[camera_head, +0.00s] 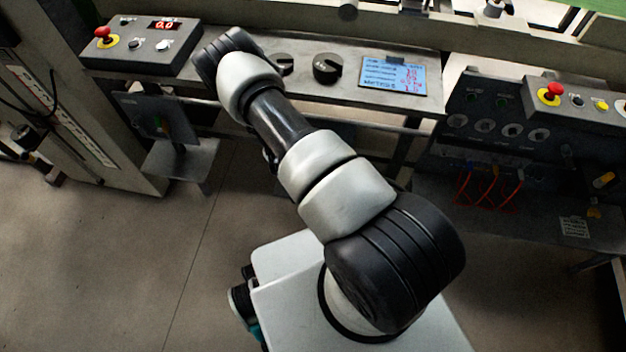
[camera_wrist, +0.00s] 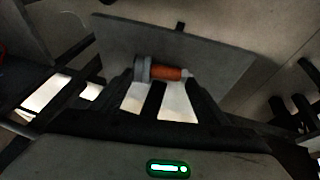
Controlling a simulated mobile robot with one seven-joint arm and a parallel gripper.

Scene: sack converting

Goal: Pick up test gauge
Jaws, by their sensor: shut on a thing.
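The test gauge (camera_wrist: 168,72) shows in the wrist view as a small piece with an orange middle and a grey, wider left end. It lies crosswise between the tips of my gripper (camera_wrist: 160,77), which is shut on it. A flat grey plate (camera_wrist: 205,45) is behind the gauge; I cannot tell whether the gauge touches it. In the head view my arm hides the gripper and the gauge.
In the head view, a control box (camera_head: 150,48) with a red stop button stands at left on a grey bench. Black knobs (camera_head: 327,68) and a blue screen (camera_head: 394,76) are on the bench. A dark panel (camera_head: 485,125) with orange cables is at right. The floor at left is clear.

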